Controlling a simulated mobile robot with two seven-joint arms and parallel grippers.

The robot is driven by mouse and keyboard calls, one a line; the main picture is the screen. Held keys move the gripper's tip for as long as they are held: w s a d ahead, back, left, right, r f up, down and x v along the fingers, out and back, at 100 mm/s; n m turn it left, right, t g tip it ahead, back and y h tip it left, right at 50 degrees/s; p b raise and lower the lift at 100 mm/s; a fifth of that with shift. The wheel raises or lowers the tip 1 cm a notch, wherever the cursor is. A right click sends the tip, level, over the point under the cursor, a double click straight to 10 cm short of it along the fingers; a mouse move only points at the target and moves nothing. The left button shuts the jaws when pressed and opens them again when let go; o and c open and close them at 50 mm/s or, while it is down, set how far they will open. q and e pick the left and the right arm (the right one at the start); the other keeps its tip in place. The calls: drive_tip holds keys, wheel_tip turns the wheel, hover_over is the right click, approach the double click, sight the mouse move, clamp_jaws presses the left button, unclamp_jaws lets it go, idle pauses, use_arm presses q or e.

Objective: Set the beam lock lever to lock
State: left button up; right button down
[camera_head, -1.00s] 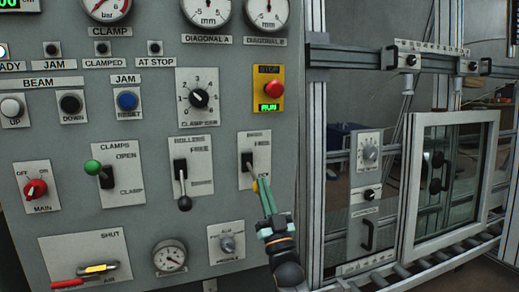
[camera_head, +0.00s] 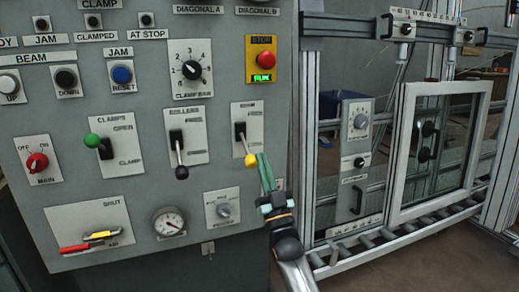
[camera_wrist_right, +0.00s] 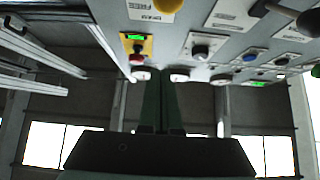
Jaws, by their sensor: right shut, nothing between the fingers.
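The beam lock lever has a yellow knob (camera_head: 251,161) and a dark slot on a white plate (camera_head: 254,117) labelled BEAM. It hangs downward, tilted slightly right. The lower label is partly hidden by the knob and gripper. My right gripper (camera_head: 263,158) has its green fingers shut and empty, their tips just right of the knob. I cannot tell if they touch it. In the right wrist view the shut fingers (camera_wrist_right: 162,75) point at the panel, and the yellow knob (camera_wrist_right: 168,5) shows at the top edge. My left gripper is not in view.
The rollers lever (camera_head: 181,172) with a black knob is left of the beam plate. The red stop button (camera_head: 265,60) is above, and a profile dial (camera_head: 224,210) is below. An aluminium frame with a window (camera_head: 440,150) stands to the right.

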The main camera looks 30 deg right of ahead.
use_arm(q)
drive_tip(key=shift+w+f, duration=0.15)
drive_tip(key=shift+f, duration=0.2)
use_arm(e)
drive_tip(key=v, duration=0.5)
drive_tip(key=shift+s+f, duration=0.15)
drive_tip(key=shift+f, duration=0.3)
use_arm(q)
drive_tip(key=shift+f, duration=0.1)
